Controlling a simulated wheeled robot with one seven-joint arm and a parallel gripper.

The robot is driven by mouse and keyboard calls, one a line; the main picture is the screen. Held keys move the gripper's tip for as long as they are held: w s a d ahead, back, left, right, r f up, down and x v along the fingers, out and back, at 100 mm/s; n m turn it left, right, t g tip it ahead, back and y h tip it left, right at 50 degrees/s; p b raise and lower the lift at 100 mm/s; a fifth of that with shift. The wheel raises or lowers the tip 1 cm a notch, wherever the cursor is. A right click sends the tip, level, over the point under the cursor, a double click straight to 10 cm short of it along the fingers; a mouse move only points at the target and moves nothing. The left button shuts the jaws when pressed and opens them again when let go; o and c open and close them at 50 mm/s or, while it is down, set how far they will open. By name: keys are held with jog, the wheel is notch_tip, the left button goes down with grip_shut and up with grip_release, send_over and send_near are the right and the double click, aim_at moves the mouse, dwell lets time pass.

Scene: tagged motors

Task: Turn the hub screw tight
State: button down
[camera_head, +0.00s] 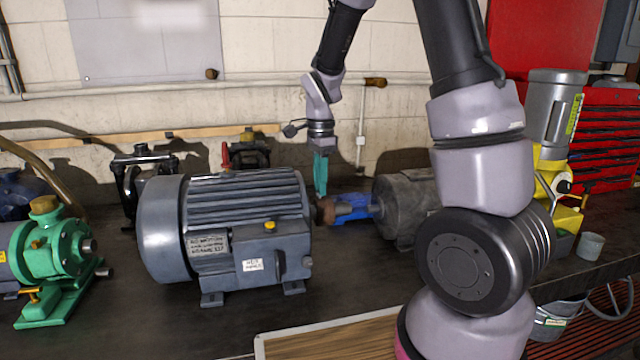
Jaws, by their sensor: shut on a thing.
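A large grey motor (245,228) with a finned body stands on the bench, its shaft end facing right. A small brown hub (326,211) sits on that shaft. My gripper (320,190) points straight down from above with teal fingers, its tips right at the hub. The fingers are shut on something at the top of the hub. The hub screw itself is too small and too covered by the fingertips to make out. To the right, a brownish shaft part (352,204) leads to a darker grey machine (405,205), with a blue block (350,218) below it.
A green pump (50,255) stands at the left and a dark valve (140,180) behind the motor. A yellow and grey machine (555,150), a grey cup (590,245) and a red tool chest (605,140) are at the right. My arm covers the right middle of the bench.

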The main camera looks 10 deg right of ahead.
jog(key=shift+w+r, duration=0.1)
jog(key=c, duration=0.8)
grip_release()
jog(key=r, duration=1)
jog(key=shift+w+d+r, duration=0.15)
jog(key=shift+w+r, duration=0.05)
jog(key=shift+r, duration=0.2)
jog(key=s+d+r+n+t, duration=0.2)
jog(key=s+r+n, duration=0.1)
jog(key=s, duration=0.3)
jog(key=s+d+r+n+t+y, duration=0.1)
jog(key=s+d+r+n+t, duration=0.1)
jog(key=s, duration=0.4)
jog(key=s+d+r+n+t, duration=0.1)
jog(key=s+r+n+t, duration=0.2)
jog(key=s+r+n, duration=0.2)
jog(key=shift+s+d+r+n+t+y, duration=0.15)
jog(key=shift+s+d+n+t+y, duration=0.25)
jog(key=shift+s+n, duration=0.3)
